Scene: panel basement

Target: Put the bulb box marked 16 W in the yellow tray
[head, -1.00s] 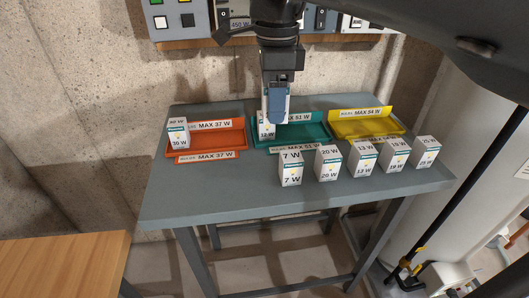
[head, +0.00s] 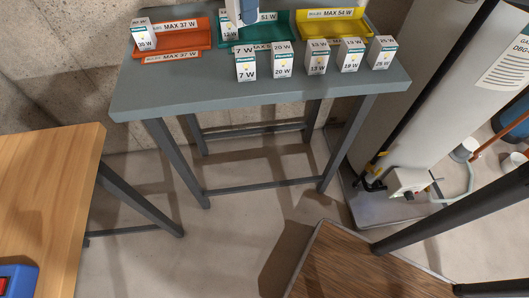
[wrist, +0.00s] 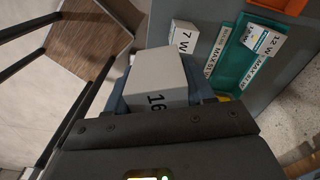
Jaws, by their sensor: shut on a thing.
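My gripper (wrist: 160,92) is shut on a white bulb box (wrist: 157,72) whose visible face reads 16 in the wrist view. In the head view my gripper (head: 242,12) hangs at the top edge over the teal tray, partly cut off; I cannot make out the held box clearly there. The yellow tray (head: 306,30), labelled MAX 54 W, lies at the back right of the grey table, right of the teal tray. I see no box inside its visible part.
The teal tray (head: 284,32) holds a 12 W box (head: 229,30). The orange tray (head: 185,40), MAX 37 W, holds a 30 W box (head: 144,36). Boxes marked 7 W (head: 245,66), 20 W (head: 282,62), 13 W (head: 316,60), 19 W (head: 350,57) and 25 W (head: 382,54) line the front.

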